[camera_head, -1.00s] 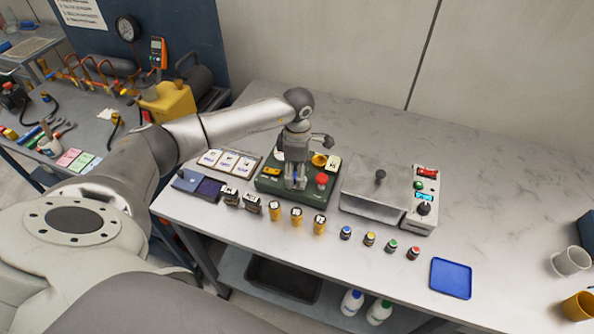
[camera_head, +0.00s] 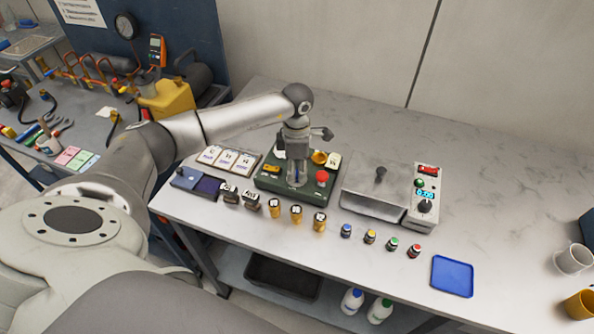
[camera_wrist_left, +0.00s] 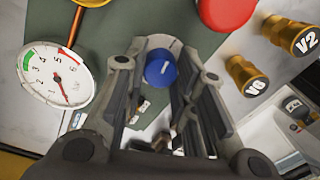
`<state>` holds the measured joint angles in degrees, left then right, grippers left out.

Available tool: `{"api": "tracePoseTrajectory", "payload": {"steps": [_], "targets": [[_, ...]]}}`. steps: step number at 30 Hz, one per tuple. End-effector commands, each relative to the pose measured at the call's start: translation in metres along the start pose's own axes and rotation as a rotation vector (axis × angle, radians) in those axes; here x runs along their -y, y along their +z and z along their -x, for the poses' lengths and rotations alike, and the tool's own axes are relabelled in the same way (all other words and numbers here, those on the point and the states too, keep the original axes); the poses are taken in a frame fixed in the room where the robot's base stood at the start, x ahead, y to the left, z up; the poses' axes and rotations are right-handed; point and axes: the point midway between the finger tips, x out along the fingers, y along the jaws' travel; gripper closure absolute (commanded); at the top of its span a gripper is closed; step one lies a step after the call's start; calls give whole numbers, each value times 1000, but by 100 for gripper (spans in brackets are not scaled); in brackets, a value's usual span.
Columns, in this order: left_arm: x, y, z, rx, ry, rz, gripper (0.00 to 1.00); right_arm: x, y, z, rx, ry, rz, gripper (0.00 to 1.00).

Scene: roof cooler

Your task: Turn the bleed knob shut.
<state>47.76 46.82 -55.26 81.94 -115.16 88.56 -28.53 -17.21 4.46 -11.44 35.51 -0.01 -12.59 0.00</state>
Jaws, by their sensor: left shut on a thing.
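The bleed knob, a round blue knob (camera_wrist_left: 160,68) with a pale pointer mark, shows between my fingers in the left wrist view. It sits on the dark green panel box (camera_head: 268,186) on the bench. My left gripper (camera_head: 297,181) points down at the front of this box and is shut on the knob; its fingers (camera_wrist_left: 163,62) stand on both sides of it. In the head view the fingers hide the knob. My right gripper is not in view.
Brass labelled fittings (camera_head: 297,214) stand in front. A grey lidded unit (camera_head: 374,190) is to the right. The bench's right side is mostly clear.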

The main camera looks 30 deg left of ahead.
Motion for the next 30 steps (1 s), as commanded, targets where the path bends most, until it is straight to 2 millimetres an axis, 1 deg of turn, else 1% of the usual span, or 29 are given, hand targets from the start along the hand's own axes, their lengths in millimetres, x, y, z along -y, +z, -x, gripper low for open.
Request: {"api": "tracePoseTrajectory", "payload": {"steps": [1,12,30], "targets": [[-1,-1,-2,1,2,38,98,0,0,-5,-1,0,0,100],[-1,-1,-2,16,3,385,98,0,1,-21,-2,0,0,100],[0,-1,-1,42,1,953,98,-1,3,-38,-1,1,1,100]]}}
